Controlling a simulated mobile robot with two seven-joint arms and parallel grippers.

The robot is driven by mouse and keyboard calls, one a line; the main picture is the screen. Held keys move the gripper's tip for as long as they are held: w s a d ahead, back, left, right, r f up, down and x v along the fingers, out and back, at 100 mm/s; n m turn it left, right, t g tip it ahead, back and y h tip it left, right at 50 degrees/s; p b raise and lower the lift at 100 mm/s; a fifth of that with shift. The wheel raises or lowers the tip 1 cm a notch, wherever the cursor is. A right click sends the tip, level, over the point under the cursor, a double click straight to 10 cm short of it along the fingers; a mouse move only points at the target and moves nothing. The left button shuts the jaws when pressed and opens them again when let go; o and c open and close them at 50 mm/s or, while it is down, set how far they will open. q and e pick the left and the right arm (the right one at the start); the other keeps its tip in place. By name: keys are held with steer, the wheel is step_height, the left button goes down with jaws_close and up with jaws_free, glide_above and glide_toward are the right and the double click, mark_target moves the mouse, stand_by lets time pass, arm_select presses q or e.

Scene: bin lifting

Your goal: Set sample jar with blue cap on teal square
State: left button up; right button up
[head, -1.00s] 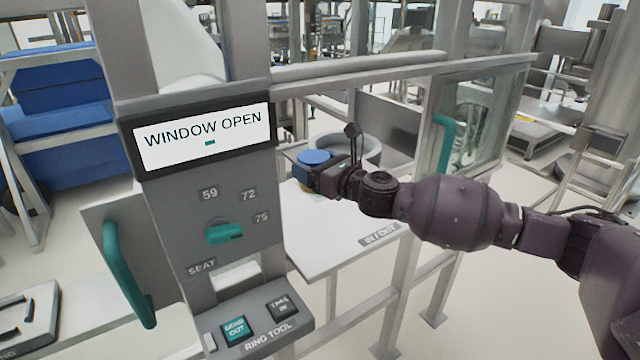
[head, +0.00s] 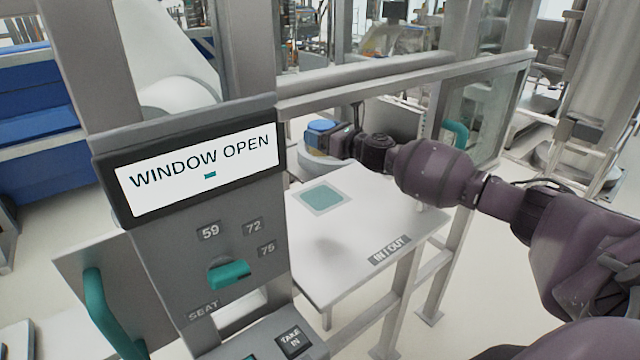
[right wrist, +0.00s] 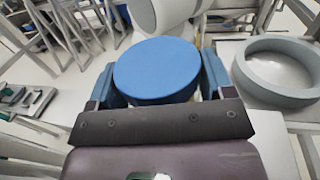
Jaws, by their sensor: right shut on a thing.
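The sample jar's blue cap (head: 321,125) shows at the end of my right arm; in the right wrist view the cap (right wrist: 157,70) sits between the two fingers. My right gripper (head: 322,137) is shut on the jar, whose body is mostly hidden. It holds the jar up beyond the teal square (head: 322,197), apart from it. The teal square lies bare, with a pale border, on the white IN/OUT shelf (head: 345,245). My left gripper is not in view.
A grey panel (head: 180,255) reading WINDOW OPEN stands left of the shelf. A rail (head: 400,80) and a glass window with a teal handle (head: 456,132) are near my arm. A grey ring-shaped holder (right wrist: 278,72) is right of the jar in the wrist view.

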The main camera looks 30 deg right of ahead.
steer(key=shift+f+b, duration=1)
steer(key=shift+f, duration=5.85)
steer(key=shift+f, duration=0.1)
steer(key=o, duration=1.1)
steer(key=shift+f, duration=0.1)
